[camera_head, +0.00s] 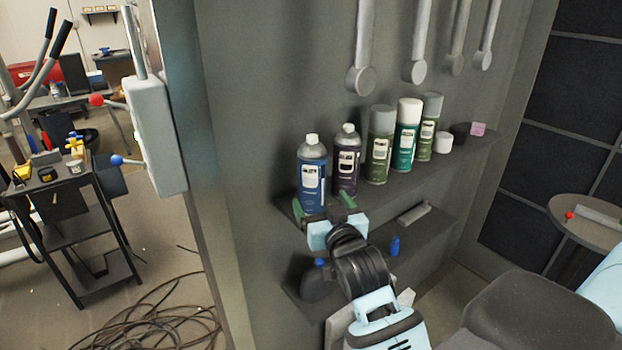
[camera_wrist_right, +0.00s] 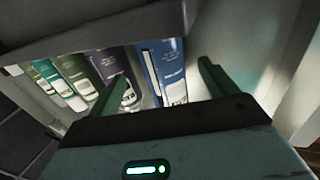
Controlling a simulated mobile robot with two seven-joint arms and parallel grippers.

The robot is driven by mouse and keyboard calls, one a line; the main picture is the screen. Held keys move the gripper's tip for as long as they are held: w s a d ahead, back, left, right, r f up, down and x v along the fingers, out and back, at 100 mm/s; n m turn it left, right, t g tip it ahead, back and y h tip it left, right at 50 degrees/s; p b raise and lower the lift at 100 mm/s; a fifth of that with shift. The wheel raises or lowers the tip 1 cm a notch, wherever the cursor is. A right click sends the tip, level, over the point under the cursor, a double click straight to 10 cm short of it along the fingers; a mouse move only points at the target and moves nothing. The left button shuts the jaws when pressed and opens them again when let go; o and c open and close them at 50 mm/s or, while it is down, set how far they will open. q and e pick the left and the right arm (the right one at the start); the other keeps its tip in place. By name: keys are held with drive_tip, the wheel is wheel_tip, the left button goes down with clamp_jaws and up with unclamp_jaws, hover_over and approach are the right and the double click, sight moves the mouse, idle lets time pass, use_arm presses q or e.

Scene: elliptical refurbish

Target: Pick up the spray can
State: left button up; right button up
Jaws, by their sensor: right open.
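A row of spray cans and bottles stands upright on the upper wall shelf. From the left there is a blue one (camera_head: 312,178), a dark purple one (camera_head: 346,160), an olive green can (camera_head: 380,146), a teal can with a white cap (camera_head: 406,136) and another olive can (camera_head: 429,128). My right gripper (camera_head: 322,206) is open and empty at the shelf's left end, just in front of the blue one. In the right wrist view, the blue one (camera_wrist_right: 168,68) shows between the open fingers (camera_wrist_right: 160,82), with the purple one (camera_wrist_right: 112,68) beside it. My left gripper is not in view.
The upper shelf (camera_head: 462,152) also holds a white jar (camera_head: 443,143) and a pink block (camera_head: 478,129) on the right. A lower shelf (camera_head: 432,226) holds a small blue bottle (camera_head: 395,245). Metal tools (camera_head: 362,50) hang above. Cables (camera_head: 150,320) lie on the floor.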

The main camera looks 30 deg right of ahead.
sight(317, 198)
drive_tip(key=shift+w+d, duration=0.15)
drive_tip(key=shift+w, duration=0.65)
drive_tip(key=x, duration=0.3)
drive_tip(key=shift+w+f+p, duration=0.15)
drive_tip(key=shift+p, duration=0.15)
drive_tip(key=shift+w+d, duration=0.15)
drive_tip(key=shift+w, duration=0.5)
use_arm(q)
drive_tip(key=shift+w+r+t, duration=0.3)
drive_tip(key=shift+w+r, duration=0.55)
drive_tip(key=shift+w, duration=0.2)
use_arm(e)
drive_tip(key=shift+f, duration=0.1)
